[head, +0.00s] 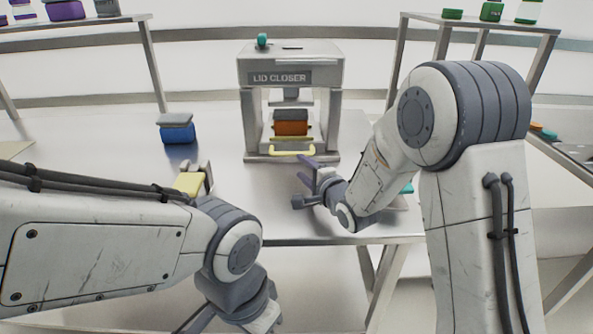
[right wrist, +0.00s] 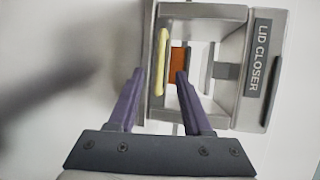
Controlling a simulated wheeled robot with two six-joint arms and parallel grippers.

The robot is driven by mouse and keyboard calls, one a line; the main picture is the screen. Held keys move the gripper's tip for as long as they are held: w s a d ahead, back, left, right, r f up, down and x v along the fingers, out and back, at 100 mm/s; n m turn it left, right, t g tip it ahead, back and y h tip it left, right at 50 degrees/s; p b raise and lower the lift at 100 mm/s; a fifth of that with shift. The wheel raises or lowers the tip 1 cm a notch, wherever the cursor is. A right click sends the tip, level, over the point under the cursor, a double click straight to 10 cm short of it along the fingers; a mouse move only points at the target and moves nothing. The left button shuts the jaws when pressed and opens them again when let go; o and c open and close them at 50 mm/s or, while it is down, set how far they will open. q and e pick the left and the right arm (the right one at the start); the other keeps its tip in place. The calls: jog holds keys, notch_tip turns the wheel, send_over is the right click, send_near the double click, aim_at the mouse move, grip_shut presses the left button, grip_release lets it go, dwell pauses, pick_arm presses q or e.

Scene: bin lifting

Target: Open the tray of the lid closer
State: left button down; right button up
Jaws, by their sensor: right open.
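The lid closer (head: 290,77) is a grey metal press standing at the back middle of the table. Its tray has a yellow handle (head: 292,152) at the front, near the machine's base. An orange bin (head: 291,128) with a grey top sits inside, under the press head. My right gripper (head: 303,170) is open and empty, just in front of the handle. In the right wrist view its purple fingers (right wrist: 160,73) stand on both sides of the handle (right wrist: 161,60) as seen, with no clear contact.
A blue bin (head: 178,132) with a grey lid stands left of the machine. A yellow container (head: 189,183) lies nearer, partly behind my left arm. A teal item (head: 406,187) shows behind my right arm. Shelves with purple and green items stand at both sides.

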aim_at(293, 155)
jog(key=x, duration=0.2)
jog(key=d+x, duration=0.1)
jog(key=x, duration=0.4)
jog(key=shift+w+f, duration=0.15)
jog(key=shift+w, duration=0.5)
jog(key=shift+w+a+f, duration=0.1)
jog(key=shift+w+a, duration=0.15)
jog(key=shift+w, duration=0.45)
grip_shut()
jog(key=shift+a, duration=0.1)
